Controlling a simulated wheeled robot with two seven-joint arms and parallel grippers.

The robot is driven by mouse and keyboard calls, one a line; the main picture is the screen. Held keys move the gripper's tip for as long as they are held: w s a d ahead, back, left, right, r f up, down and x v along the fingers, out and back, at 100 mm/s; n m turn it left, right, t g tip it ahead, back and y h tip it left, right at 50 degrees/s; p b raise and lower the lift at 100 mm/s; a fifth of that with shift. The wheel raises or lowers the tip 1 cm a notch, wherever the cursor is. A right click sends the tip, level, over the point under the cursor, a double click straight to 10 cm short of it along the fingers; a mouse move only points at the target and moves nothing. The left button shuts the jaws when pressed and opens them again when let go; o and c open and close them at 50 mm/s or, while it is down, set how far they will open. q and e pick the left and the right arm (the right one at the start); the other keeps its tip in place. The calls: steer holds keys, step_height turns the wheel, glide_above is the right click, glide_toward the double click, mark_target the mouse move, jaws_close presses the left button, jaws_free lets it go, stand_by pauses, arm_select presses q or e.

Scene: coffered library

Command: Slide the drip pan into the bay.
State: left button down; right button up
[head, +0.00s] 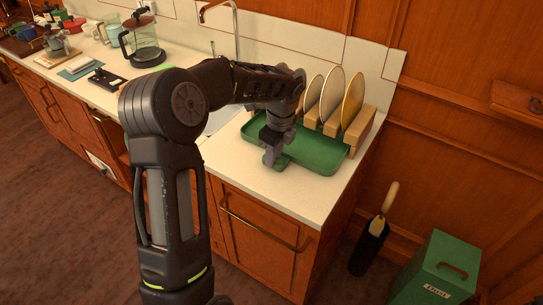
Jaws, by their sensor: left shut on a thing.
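The drip pan is a shallow green tray (318,154) lying on the white counter near its right end. My left gripper (271,158) comes down from above and is shut on the pan's near left side; the exact grip is partly hidden by the gripper itself. A wooden rack (361,130) holding several upright plates (331,94) stands along the pan's far side. I cannot tell the bay for certain; the space at the foot of the rack is partly hidden by the pan. My right gripper is not in view.
A glass coffee pot (142,43) and several kitchen items stand further left. The counter (300,199) in front of the pan is clear. A green box (436,268) and a dark holder (369,247) stand on the floor at right.

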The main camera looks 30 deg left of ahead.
arm_select(q)
steer(key=shift+w, duration=0.65)
steer(key=shift+w+p, duration=0.15)
steer(key=shift+p, duration=0.15)
steer(key=shift+w+p, duration=0.5)
steer(key=shift+w, duration=0.5)
steer(key=c, duration=1.2)
jaws_free()
